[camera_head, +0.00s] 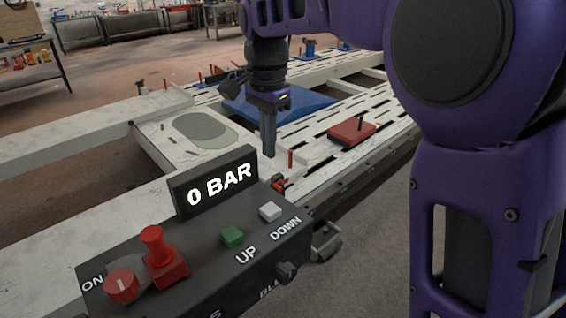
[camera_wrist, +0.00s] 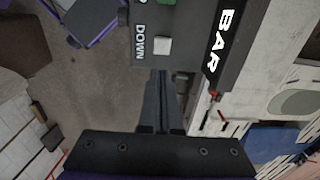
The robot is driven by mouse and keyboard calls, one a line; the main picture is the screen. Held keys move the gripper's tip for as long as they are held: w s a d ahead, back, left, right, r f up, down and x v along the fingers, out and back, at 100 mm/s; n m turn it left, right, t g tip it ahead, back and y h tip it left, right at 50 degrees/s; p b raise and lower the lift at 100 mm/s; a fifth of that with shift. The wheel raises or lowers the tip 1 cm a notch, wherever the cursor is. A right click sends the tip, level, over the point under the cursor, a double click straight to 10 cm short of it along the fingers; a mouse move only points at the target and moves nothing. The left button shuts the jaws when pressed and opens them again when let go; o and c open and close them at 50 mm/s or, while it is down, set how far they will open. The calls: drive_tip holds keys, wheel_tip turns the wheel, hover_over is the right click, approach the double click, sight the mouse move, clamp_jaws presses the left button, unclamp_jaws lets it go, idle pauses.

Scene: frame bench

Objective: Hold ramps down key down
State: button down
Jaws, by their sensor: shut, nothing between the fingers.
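The ramps down key is a white square button (camera_head: 270,211) beside the word DOWN on the dark control box (camera_head: 205,262). In the wrist view the white button (camera_wrist: 162,46) lies just beyond my fingertips. My gripper (camera_head: 269,152) points down above and behind the box, apart from the button. Its fingers are together and empty, and they also show in the wrist view (camera_wrist: 160,78). The display (camera_head: 216,183) on the box reads 0 BAR.
A green UP button (camera_head: 232,236) sits left of the white one. Behind is the slotted white bench (camera_head: 345,110) with a red block (camera_head: 351,131) and a blue plate (camera_head: 290,106).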

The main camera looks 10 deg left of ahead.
sight(271, 208)
drive_tip(key=f, duration=0.5)
drive_tip(key=f+b, duration=0.1)
drive_tip(key=f, duration=0.4)
drive_tip(key=w+f, duration=0.1)
drive_tip(key=f, duration=0.4)
drive_tip(key=shift+w+a+f+b, duration=0.1)
drive_tip(key=shift+a+b, duration=0.05)
drive_tip(key=shift+b, duration=0.2)
